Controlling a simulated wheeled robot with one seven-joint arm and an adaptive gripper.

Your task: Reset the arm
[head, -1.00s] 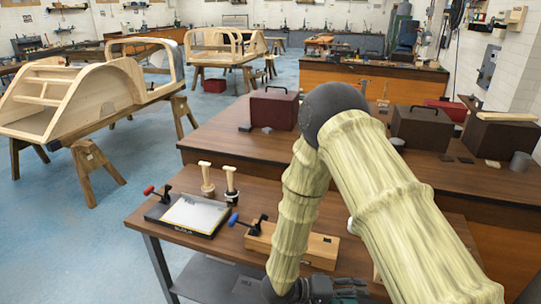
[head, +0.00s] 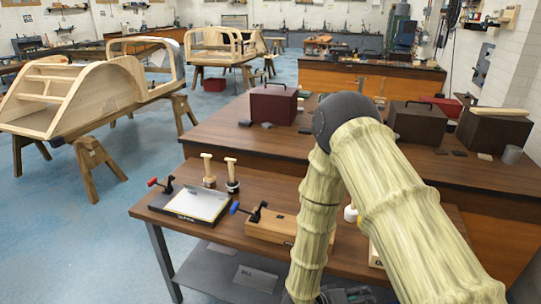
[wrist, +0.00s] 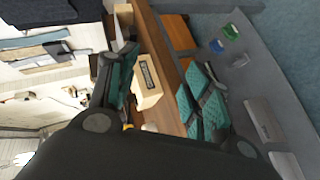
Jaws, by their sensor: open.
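My arm reaches down over the right part of the small wooden table (head: 262,205) in the head view, its lower link in front of the table's near edge. My gripper is mostly cut off at the bottom of the head view. In the wrist view my gripper (wrist: 160,88) has its two teal-padded fingers spread apart, with nothing held between them. A wooden box (wrist: 147,82) with a dark label shows beyond the fingers; it looks apart from them.
On the table stand a black-framed tray (head: 196,204), a red-handled clamp (head: 161,184), a blue-handled clamp (head: 248,210), two wooden-handled tools and a wooden box (head: 272,228). A larger bench (head: 215,135) behind holds a dark red toolbox (head: 273,104). Blue floor (head: 75,250) lies open at left.

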